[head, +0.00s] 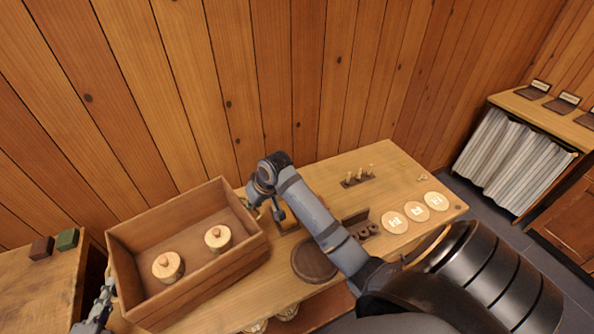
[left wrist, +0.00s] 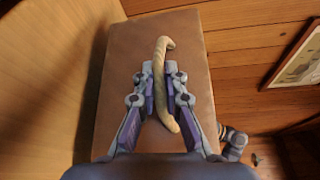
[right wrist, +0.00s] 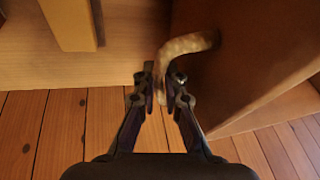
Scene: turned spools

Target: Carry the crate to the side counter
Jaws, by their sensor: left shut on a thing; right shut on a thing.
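The crate (head: 190,285) is an open brown box at the left of the head view, at the left end of the work table. Two pale round lidded wooden pieces (head: 168,266) (head: 217,238) stand inside it. My left gripper (left wrist: 162,88) is shut on a rope handle (left wrist: 162,50) on one end wall of the crate (left wrist: 125,70). My right gripper (right wrist: 160,85) is shut on the other rope handle (right wrist: 190,43), beside the opposite end. In the head view both fingertips are largely hidden. I cannot tell whether the crate touches the table.
The work table (head: 385,165) holds pale discs (head: 413,211), a dark round plate (head: 314,261) and a small peg rack (head: 357,180). A wooden counter (head: 30,285) with dark red and green blocks stands at left. A curtained counter (head: 545,106) stands far right. A plank wall rises behind.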

